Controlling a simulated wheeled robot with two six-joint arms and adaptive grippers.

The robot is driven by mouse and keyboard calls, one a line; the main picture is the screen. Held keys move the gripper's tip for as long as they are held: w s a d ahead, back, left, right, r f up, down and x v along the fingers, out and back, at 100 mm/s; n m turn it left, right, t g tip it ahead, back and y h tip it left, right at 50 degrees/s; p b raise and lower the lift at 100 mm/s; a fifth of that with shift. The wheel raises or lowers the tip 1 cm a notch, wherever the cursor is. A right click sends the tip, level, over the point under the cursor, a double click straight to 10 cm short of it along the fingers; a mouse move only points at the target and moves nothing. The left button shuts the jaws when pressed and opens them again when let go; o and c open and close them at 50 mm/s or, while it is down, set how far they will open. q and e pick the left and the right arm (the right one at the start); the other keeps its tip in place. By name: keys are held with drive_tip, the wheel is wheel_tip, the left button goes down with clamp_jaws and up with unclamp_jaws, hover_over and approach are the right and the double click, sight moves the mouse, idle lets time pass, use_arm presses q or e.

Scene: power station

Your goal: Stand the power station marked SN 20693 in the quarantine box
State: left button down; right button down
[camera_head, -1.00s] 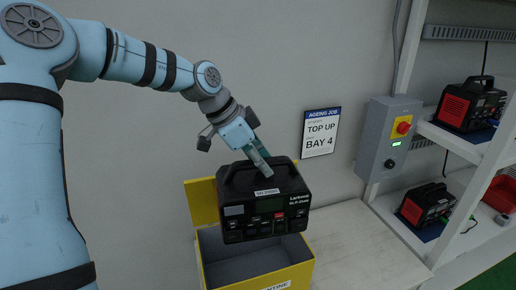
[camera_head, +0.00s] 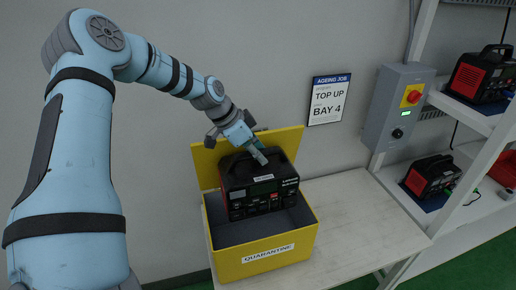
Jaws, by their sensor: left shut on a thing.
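The black power station (camera_head: 262,197) is upright in the yellow quarantine box (camera_head: 265,258), its lower part below the box's front rim. Its front panel faces me, and a white label sits on its top front edge; I cannot read the number. My left gripper (camera_head: 258,155) is shut on the power station's top handle from above. My right gripper is not in view.
The box stands on a pale bench (camera_head: 365,215) with free room to its right. A grey control box (camera_head: 397,108) with a red knob is on the wall. White shelves at right hold red-and-black power stations (camera_head: 432,177). A sign (camera_head: 328,99) reads TOP UP, BAY 4.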

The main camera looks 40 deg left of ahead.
use_arm(q)
wheel_tip(320, 180, down, 22)
drive_tip(key=b, duration=1.8)
drive_tip(key=shift+f+b, duration=0.5)
drive_tip(key=c, duration=1.6)
unclamp_jaws()
drive_tip(key=shift+o, duration=1.3)
drive_tip(key=shift+s+d+r, duration=0.1)
drive_tip(key=shift+s, duration=0.05)
drive_tip(key=v, duration=1.2)
drive_tip(key=shift+s, duration=0.1)
